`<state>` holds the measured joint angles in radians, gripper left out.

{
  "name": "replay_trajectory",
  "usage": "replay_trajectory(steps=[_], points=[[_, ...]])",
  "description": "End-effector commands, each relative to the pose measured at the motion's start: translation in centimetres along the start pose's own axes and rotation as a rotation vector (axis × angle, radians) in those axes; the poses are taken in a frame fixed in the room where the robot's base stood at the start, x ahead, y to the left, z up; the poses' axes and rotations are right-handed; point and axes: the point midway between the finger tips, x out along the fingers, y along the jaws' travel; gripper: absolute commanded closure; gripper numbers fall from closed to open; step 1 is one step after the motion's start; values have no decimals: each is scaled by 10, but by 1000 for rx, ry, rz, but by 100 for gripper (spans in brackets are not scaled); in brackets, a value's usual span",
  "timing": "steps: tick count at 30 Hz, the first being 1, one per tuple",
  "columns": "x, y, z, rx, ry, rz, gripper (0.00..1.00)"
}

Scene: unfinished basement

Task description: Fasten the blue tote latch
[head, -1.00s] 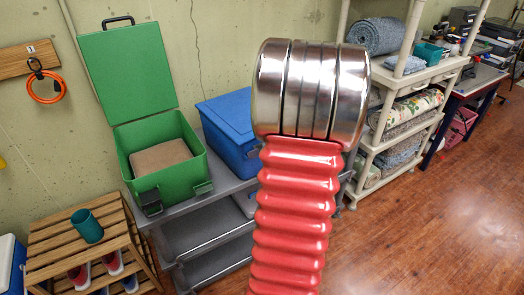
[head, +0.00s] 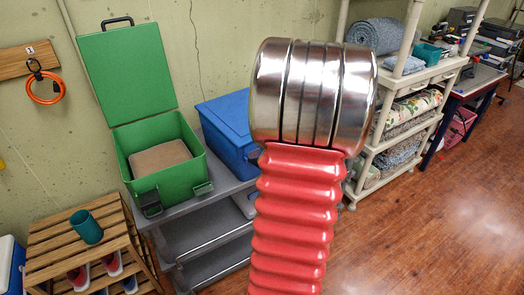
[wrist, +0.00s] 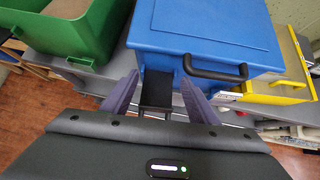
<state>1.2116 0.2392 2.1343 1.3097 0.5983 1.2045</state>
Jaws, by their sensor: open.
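The blue tote (head: 226,125) stands closed on a grey shelf unit, its right part hidden behind my arm in the head view. My gripper (wrist: 160,97) is open, with one finger on each side of the latch. I cannot tell whether the fingers touch it, or how far the latch is closed. My gripper is hidden in the head view.
A green box (head: 190,178) with its lid up stands left of the tote on the grey shelf (head: 222,184). A yellow container (wrist: 285,90) is close on the tote's right. A slatted wooden rack (head: 60,262) with a teal cup stands at lower left.

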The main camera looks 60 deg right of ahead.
Motion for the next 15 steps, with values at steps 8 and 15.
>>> replay_trajectory(steps=[8, 15], points=[[-39, -1, 0, -1, -2, -3, 46], [-74, -1, 0, -1, -3, -3, 46]])
